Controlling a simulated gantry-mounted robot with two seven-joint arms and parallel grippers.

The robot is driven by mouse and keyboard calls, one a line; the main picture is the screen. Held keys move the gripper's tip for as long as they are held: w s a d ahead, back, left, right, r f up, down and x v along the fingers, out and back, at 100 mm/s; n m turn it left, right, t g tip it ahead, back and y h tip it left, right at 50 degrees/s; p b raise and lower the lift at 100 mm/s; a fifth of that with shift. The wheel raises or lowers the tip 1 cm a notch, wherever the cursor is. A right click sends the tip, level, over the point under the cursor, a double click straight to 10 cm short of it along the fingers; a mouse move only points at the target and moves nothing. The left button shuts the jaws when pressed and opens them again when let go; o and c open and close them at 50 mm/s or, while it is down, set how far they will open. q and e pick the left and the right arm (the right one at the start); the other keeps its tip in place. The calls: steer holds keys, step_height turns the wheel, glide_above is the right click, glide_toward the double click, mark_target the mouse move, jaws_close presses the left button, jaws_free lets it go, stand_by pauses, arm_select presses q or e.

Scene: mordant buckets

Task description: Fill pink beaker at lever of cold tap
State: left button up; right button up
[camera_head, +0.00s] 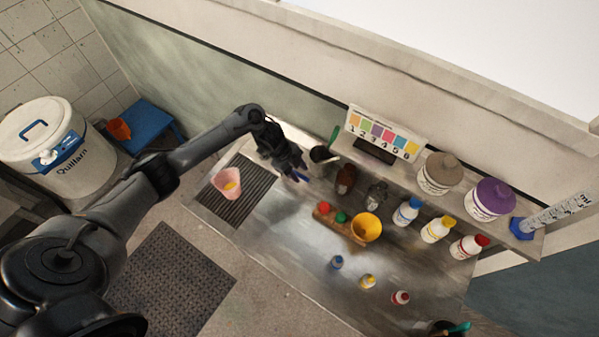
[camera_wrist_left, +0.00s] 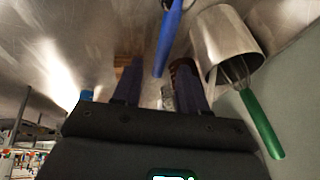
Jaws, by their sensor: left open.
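The tap's body is not clearly visible. My right gripper is not in view.
A metal pot (camera_wrist_left: 228,45) with a green-handled whisk (camera_wrist_left: 262,123) stands close by. A brown jar (camera_head: 346,178), a yellow cup (camera_head: 366,227) and several bottles stand farther right. A white urn (camera_head: 75,170) and blue stool (camera_head: 150,122) are at the left.

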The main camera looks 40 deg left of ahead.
arm_select(q)
steer(key=shift+w+d+f, duration=0.2)
steer(key=shift+d+f, duration=0.05)
steer(key=shift+f, duration=0.4)
jaws_close()
